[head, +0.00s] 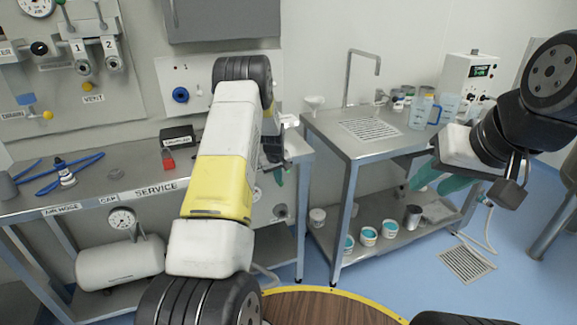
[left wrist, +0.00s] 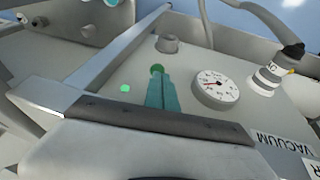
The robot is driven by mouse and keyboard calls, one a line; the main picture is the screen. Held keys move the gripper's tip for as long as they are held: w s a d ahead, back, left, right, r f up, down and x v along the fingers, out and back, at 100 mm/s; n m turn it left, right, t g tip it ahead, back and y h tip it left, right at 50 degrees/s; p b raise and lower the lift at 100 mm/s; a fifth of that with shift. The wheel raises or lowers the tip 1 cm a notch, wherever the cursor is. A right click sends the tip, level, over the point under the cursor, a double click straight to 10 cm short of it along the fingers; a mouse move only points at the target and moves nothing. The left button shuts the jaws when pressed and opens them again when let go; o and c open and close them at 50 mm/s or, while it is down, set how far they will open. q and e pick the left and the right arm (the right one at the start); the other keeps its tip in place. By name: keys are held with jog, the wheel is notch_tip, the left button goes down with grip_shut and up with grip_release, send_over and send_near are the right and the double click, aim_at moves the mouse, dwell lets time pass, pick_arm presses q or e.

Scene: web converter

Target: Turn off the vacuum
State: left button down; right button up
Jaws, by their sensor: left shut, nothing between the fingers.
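The grey panel (left wrist: 215,122) labelled VACUUM (left wrist: 283,140) shows in the left wrist view. It carries a round dial gauge (left wrist: 216,88), a small green spot (left wrist: 125,88) and a grey round fitting (left wrist: 167,43). A black-topped valve or switch with a white label (left wrist: 270,76) is at the right. My left gripper (left wrist: 157,72) has its teal fingers together and empty over the panel, left of the gauge; a green tip shows at their end. I cannot tell whether it touches. In the head view my left gripper (head: 279,177) is mostly hidden by my arm. My right gripper (head: 428,186) appears open and empty.
A steel bench (head: 120,185) with an air hose and a red padlock (head: 168,160) is at left. A sink table (head: 340,125) at right holds jugs, with tubs on its lower shelf (head: 390,245). A white tank (head: 120,265) stands below the left bench.

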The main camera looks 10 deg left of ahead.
pick_arm(q)
jog(key=shift+f, duration=0.1)
dwell(0.4)
jog(key=shift+s+d+f+t, duration=0.1)
jog(key=shift+s+t, duration=0.05)
jog(key=shift+t, duration=0.25)
